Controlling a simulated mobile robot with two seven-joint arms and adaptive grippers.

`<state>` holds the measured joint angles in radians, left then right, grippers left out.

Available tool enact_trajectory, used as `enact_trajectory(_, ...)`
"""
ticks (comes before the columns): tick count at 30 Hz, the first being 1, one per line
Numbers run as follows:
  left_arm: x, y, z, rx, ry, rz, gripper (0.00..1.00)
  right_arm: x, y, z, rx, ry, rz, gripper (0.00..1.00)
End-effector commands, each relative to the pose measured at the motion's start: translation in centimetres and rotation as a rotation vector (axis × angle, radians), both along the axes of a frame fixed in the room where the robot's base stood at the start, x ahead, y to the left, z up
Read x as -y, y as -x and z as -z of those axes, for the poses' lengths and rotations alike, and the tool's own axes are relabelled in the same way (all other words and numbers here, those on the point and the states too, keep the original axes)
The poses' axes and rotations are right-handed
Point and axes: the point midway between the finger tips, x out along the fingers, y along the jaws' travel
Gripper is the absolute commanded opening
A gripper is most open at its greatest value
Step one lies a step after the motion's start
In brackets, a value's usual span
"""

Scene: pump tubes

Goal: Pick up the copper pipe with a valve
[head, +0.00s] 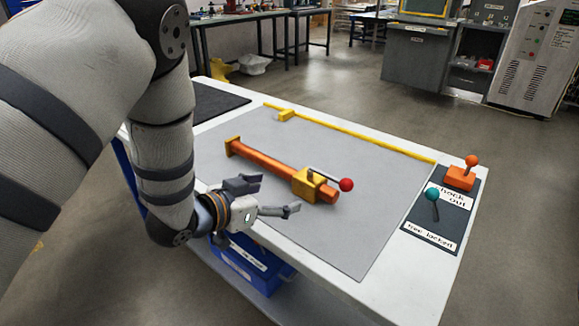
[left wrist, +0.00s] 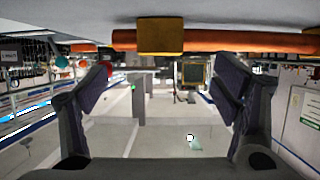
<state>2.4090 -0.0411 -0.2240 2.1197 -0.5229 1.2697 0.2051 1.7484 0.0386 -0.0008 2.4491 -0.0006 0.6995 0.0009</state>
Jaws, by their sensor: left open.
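The copper pipe (head: 268,159) lies on the grey mat (head: 340,225), running from upper left to lower right. Near its right end it carries a yellow valve block (head: 309,184) with a grey lever and a red ball (head: 346,185). My left gripper (head: 272,197) is open and empty, in front of the pipe on its near side, fingers toward it and apart from it. In the left wrist view the pipe (left wrist: 230,41) and the valve block (left wrist: 160,36) show along the top edge, beyond the open fingers of the left gripper (left wrist: 160,85). My right gripper is not in view.
An orange-knobbed lever (head: 461,175) and a teal-knobbed lever (head: 432,196) stand on a dark labelled panel at the right of the table. A yellow strip (head: 360,135) runs along the mat's far edge. A blue bin (head: 245,265) is below the table's front. The mat's right part is clear.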

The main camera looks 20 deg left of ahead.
Motion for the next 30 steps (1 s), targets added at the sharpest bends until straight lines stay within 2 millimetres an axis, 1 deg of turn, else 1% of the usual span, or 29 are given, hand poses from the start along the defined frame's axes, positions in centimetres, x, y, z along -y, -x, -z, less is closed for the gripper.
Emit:
enact_trajectory(1, 0.4, -0.9, 1.2, -0.009, -0.002, 0.003, 0.82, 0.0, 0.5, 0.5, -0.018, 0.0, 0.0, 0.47)
enact_trajectory(3, 0.8, -2.1, 1.7, -0.009, -0.002, 0.001, 0.82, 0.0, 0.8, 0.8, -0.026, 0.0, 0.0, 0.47)
enact_trajectory(8, 1.5, -3.9, 2.2, -0.006, -0.001, 0.0, 0.82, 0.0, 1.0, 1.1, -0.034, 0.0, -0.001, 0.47)
enact_trajectory(12, 2.5, -6.4, 2.9, -0.007, -0.002, 0.001, 0.82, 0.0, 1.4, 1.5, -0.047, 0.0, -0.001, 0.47)
enact_trajectory(15, 2.9, -7.7, 3.5, -0.007, -0.002, 0.0, 0.82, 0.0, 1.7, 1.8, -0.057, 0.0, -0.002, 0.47)
enact_trajectory(18, 3.1, -8.1, 3.5, -0.006, -0.001, -0.003, 0.82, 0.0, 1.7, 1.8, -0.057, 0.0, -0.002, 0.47)
enact_trajectory(22, 3.0, -8.1, 3.3, -0.005, -0.001, -0.003, 0.82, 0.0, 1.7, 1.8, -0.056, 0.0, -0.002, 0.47)
enact_trajectory(23, 3.0, -8.1, 3.3, -0.005, -0.001, -0.003, 0.79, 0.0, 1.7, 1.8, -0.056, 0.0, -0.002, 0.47)
enact_trajectory(24, 3.0, -8.1, 3.3, -0.005, -0.001, -0.003, 0.7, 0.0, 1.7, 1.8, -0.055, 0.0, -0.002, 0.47)
enact_trajectory(26, 3.0, -8.1, 3.3, -0.005, -0.001, -0.003, 0.57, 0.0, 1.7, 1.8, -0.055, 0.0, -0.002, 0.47)
enact_trajectory(27, 3.0, -8.0, 3.3, -0.005, -0.001, -0.003, 0.48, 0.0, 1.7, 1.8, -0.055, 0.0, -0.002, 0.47)
enact_trajectory(29, 3.0, -8.0, 3.3, -0.005, -0.001, -0.003, 0.34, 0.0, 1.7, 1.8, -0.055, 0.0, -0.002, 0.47)
enact_trajectory(30, 3.0, -8.0, 3.3, -0.005, -0.001, -0.003, 0.25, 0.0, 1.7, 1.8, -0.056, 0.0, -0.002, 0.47)
